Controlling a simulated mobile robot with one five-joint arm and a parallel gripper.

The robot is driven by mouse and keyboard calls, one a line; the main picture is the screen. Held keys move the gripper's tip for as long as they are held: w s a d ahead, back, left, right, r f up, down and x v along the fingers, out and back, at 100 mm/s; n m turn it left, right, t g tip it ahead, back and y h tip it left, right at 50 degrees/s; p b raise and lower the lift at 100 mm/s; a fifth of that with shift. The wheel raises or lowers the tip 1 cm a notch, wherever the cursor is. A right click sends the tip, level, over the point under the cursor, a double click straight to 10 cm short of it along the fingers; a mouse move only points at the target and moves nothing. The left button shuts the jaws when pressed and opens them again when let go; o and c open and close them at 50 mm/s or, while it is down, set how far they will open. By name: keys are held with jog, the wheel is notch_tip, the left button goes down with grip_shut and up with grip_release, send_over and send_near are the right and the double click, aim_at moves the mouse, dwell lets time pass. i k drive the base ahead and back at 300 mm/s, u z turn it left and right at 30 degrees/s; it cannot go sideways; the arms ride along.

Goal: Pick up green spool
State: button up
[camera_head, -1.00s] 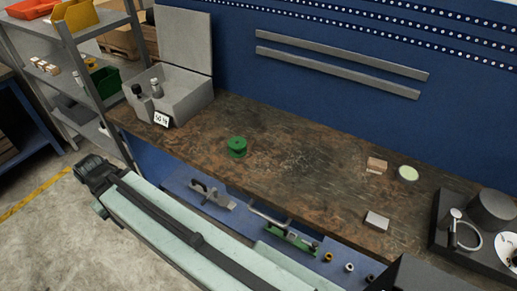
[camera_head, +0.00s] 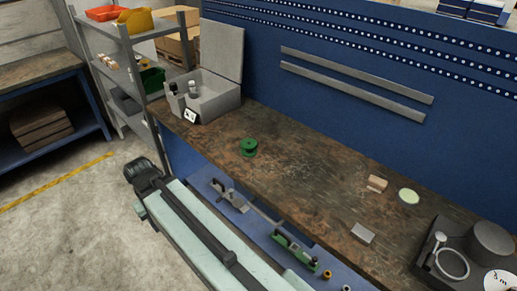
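The green spool (camera_head: 248,147) stands upright on the worn brown workbench (camera_head: 300,180), near its front edge left of the middle. Nothing touches it from above, and its top flange and side show clearly. No gripper fingers can be made out in this view, so I cannot see my gripper relative to the spool.
An open grey box (camera_head: 208,97) with bottles stands left of the spool. A small wooden block (camera_head: 377,183), a pale green disc (camera_head: 408,196) and a grey block (camera_head: 362,233) lie to the right. A dark tray (camera_head: 432,262) is at far right. The bench around the spool is clear.

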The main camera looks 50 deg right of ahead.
aim_at(248, 145)
jog(key=u, duration=0.1)
jog(key=i, duration=0.95)
jog(key=z, duration=0.05)
